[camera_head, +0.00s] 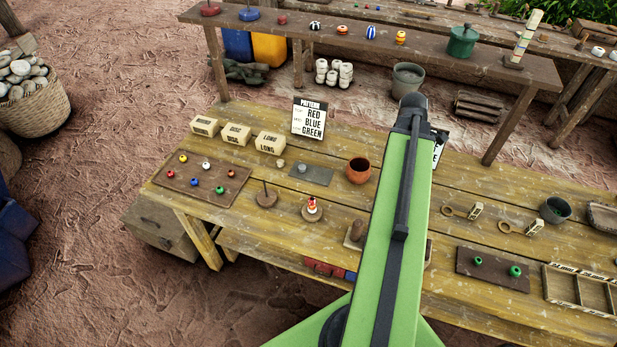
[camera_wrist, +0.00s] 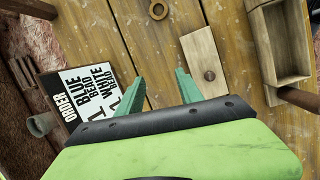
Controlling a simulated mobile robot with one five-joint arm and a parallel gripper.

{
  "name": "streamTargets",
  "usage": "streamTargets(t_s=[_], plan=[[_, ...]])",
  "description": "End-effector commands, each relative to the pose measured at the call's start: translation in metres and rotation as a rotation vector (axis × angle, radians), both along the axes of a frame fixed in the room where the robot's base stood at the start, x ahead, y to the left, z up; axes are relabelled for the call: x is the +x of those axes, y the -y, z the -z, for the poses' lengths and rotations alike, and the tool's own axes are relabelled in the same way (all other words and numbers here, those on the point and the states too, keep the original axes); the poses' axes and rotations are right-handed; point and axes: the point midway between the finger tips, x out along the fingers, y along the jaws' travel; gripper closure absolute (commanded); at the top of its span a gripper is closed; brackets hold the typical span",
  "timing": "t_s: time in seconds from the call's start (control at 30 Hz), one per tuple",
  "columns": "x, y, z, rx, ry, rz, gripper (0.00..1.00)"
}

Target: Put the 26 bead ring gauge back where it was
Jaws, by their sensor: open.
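Two ring gauges lie on the right half of the bench in the head view, each a brass-coloured ring with a handle and a pale tag. One ring gauge (camera_head: 461,211) is nearer my arm and the other ring gauge (camera_head: 520,227) is further right. Their tag numbers are too small to read, so I cannot tell which is the 26. In the wrist view, my gripper (camera_wrist: 160,84) is open and empty above the planks. A small brown ring (camera_wrist: 158,10) shows beyond it at the top edge; I cannot tell whether it is a gauge. My arm hides the gripper in the head view.
A wooden block (camera_wrist: 206,62) lies close to my gripper's right finger, with a wooden box (camera_wrist: 270,62) further right. An order sign (camera_wrist: 88,95) stands left. In the head view, a bead board (camera_head: 492,270), a compartment tray (camera_head: 580,292) and a dark cup (camera_head: 555,209) surround the gauges.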

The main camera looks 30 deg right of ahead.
Motion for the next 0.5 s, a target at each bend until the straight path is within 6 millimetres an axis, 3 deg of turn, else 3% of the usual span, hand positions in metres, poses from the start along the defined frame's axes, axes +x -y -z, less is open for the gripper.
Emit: streamTargets(t_s=[0.03,0.1,0.17,0.2,0.27,0.3,0.4,0.5], plan=[[0.045,-0.044,0.002,0.006,0.044,0.024,0.57],[0.096,-0.107,0.004,0.024,0.107,0.093,0.57],[0.132,-0.165,0.006,0.046,0.153,0.157,0.57],[0.152,-0.206,0.007,0.064,0.178,0.199,0.57],[0.175,-0.268,0.008,0.094,0.205,0.265,0.57],[0.186,-0.309,0.009,0.115,0.219,0.307,0.57],[0.198,-0.396,0.01,0.157,0.233,0.402,0.57],[0.199,-0.45,0.01,0.182,0.232,0.469,0.57]])
